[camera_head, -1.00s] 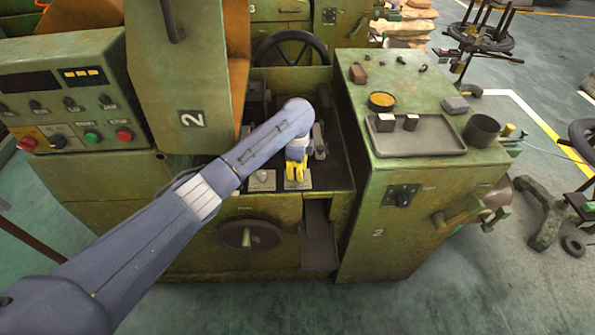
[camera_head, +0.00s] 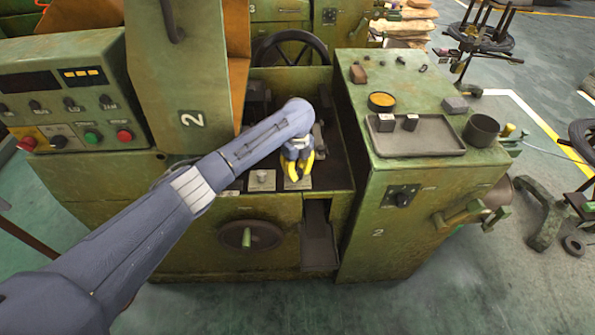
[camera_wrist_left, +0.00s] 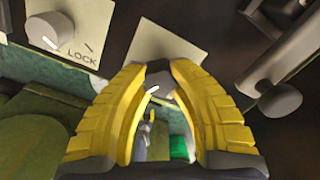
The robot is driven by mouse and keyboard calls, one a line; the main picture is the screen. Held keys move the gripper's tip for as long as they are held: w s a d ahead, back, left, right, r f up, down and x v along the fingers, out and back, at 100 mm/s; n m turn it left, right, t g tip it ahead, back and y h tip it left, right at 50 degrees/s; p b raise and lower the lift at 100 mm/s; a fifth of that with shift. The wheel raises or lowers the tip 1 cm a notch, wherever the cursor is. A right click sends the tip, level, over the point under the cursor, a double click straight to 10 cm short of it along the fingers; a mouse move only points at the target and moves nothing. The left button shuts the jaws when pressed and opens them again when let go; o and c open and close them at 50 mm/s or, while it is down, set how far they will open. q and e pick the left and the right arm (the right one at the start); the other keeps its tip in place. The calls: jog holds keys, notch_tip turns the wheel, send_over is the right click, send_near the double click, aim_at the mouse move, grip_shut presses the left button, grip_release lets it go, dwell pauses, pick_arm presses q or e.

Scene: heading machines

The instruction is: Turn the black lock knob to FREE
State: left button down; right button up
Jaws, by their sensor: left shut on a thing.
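My left gripper (camera_head: 297,172) has yellow fingers and reaches down to a pale plate on the machine's front ledge. In the left wrist view its fingers (camera_wrist_left: 160,88) are closed around the black lock knob (camera_wrist_left: 158,78), which has a white pointer mark. The knob sits on a pale plate (camera_wrist_left: 165,42); the fingers hide any lettering there. Beside it, a light grey knob (camera_wrist_left: 45,28) sits on a separate plate marked LOCK, and that knob also shows in the head view (camera_head: 262,175). My right gripper is not in view.
A handwheel (camera_head: 248,236) with a green handle is on the front below the plates. A grey tray (camera_head: 418,138) with small blocks lies on the green cabinet at right. A round grey knob (camera_wrist_left: 280,103) on a bar stands right of the fingers in the wrist view.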

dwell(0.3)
pick_arm(q)
jog(key=c, duration=1)
grip_release()
